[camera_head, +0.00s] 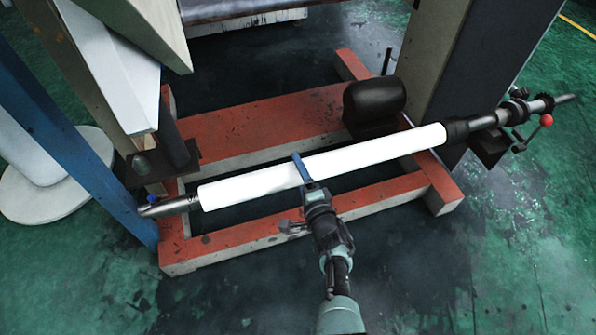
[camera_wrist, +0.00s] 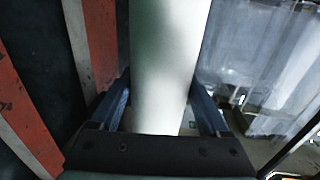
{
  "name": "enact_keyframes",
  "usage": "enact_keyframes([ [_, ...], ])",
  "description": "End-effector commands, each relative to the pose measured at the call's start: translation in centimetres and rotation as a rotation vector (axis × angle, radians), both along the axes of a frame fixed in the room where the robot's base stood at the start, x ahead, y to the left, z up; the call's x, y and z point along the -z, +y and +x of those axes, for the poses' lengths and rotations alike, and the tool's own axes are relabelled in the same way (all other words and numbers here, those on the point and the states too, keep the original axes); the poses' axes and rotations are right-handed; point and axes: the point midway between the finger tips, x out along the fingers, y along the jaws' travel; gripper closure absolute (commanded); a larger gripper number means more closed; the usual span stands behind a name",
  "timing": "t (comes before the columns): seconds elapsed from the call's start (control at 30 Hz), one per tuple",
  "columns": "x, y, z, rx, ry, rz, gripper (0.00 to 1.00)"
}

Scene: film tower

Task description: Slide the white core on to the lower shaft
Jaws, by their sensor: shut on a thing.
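The white core (camera_head: 250,186) is a long white tube lying across the red frame, tilted slightly up to the right. Metal of the lower shaft (camera_head: 482,122) shows beyond its right end, past a black collar. A silver shaft tip (camera_head: 170,206) shows beyond its left end, in line with it. The core appears to be around the shaft; its inside is hidden. My gripper (camera_head: 304,170) is shut on the core near its middle, from the front. In the wrist view the core (camera_wrist: 168,60) runs between the two blue fingers of my gripper (camera_wrist: 162,108).
The red frame (camera_head: 235,127) lies beneath the core on a green floor. A blue post (camera_head: 60,125) stands at the left, close to the shaft tip. A black rounded block (camera_head: 374,103) sits just behind the core. A red-knobbed lever (camera_head: 546,121) is at the shaft's right end.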

Motion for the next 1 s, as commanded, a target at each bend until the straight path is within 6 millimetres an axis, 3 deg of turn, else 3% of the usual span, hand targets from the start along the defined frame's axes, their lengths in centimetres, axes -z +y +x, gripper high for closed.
enact_keyframes([
  [0.07,-0.4,-0.6,0.3,0.013,-0.006,0.002,1.00],
  [0.1,-0.4,-0.7,0.3,0.014,-0.006,0.003,0.14],
  [0.17,-0.4,-0.7,0.3,0.013,-0.006,0.002,0.03],
  [0.57,-0.3,-0.6,-0.6,0.012,0.004,0.003,0.00],
  [0.77,-1.1,-1.3,-3.2,0.013,0.005,0.002,0.00],
  [1.0,-1.9,-2.5,-7.6,0.015,0.001,0.003,0.00],
])
